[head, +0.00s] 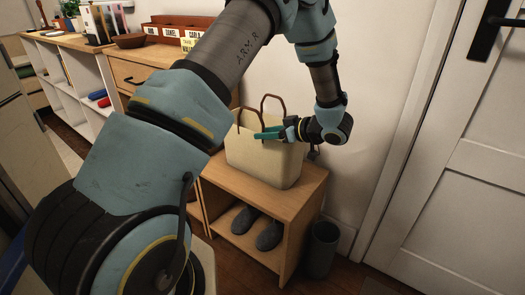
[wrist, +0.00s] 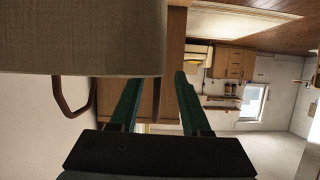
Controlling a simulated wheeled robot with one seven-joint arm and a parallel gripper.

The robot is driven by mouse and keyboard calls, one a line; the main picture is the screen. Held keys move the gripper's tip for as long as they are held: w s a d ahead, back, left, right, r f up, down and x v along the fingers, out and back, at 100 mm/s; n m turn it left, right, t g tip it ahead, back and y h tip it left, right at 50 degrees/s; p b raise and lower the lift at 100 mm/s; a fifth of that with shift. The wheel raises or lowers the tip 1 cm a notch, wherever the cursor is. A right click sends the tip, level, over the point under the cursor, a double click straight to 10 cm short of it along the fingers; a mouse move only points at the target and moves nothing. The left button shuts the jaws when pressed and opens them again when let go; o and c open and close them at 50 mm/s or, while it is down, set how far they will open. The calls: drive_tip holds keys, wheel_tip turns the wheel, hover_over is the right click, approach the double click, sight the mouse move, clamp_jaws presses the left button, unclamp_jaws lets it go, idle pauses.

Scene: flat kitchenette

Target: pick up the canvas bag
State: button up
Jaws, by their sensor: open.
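The canvas bag (head: 262,158) is cream-coloured with two brown loop handles and stands upright on a low wooden shoe cabinet (head: 290,200). My gripper (head: 258,135) is at the upper front of the bag, its teal fingers pointing left, level with the bag's top edge. In the wrist view the bag (wrist: 85,38) fills the upper left, with one brown handle (wrist: 72,98) hanging into view beside the left finger. Whether a finger touches the bag I cannot tell.
Dark shoes (head: 257,229) sit inside the cabinet. A dark bin (head: 322,248) stands to its right, near a white door (head: 455,150). A wooden drawer unit (head: 150,75) and white shelving (head: 85,85) stand to the left. A wall is close behind the bag.

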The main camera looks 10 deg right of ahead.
drive_tip(key=x, duration=0.4)
drive_tip(key=shift+w, duration=0.3)
clamp_jaws()
idle(1.1)
